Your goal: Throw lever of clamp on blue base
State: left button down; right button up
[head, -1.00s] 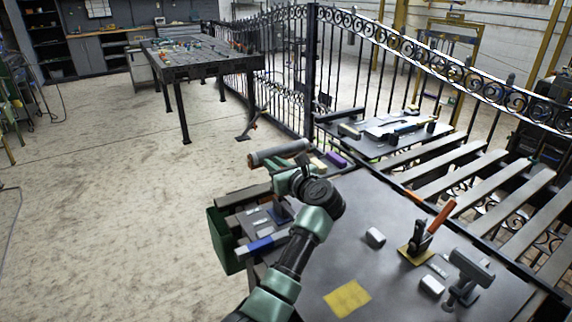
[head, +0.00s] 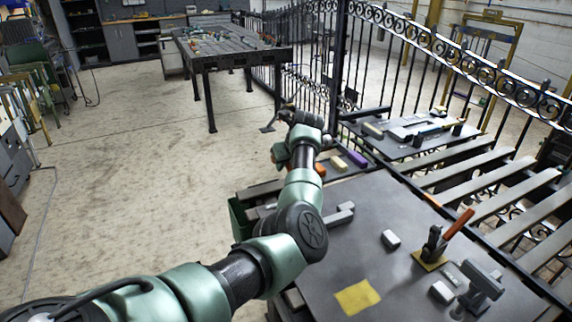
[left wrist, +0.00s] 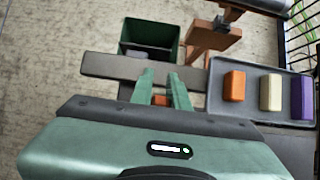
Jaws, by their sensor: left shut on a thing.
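My left gripper (left wrist: 160,76) shows in the left wrist view with its two green fingers close together. A small orange piece (left wrist: 160,100) shows between them; I cannot tell for sure that it is the clamp's lever. In the head view my left arm reaches over the left end of the bench and hides the fingertips. The clamp on the blue base is not clearly visible now; my arm covers that area. Another clamp with an orange handle (head: 458,224) stands on a yellow base (head: 429,259) on the bench. My right gripper is not in view.
A tray (left wrist: 272,112) holds an orange block (left wrist: 234,86), a cream block (left wrist: 270,92) and a purple block (left wrist: 303,97). A green bin (left wrist: 133,49) lies beyond a grey bar (left wrist: 110,66). The bench (head: 340,255) has clear patches; a gate (head: 400,60) stands behind.

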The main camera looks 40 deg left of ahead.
pick_arm(q)
jog(key=shift+w+a+f+g+h+b, duration=0.15)
jog(key=shift+a+f+g+h+b, duration=0.1)
jog(key=shift+f+g+h+b, duration=0.15)
dwell(0.3)
jog(key=c, duration=1.5)
grip_release()
jog(key=shift+o, duration=0.7)
jog(key=shift+a+f, duration=0.1)
jog(key=shift+f, duration=0.05)
jog(key=b+v, duration=0.1)
jog(key=v, duration=0.6)
jog(key=shift+r, duration=0.35)
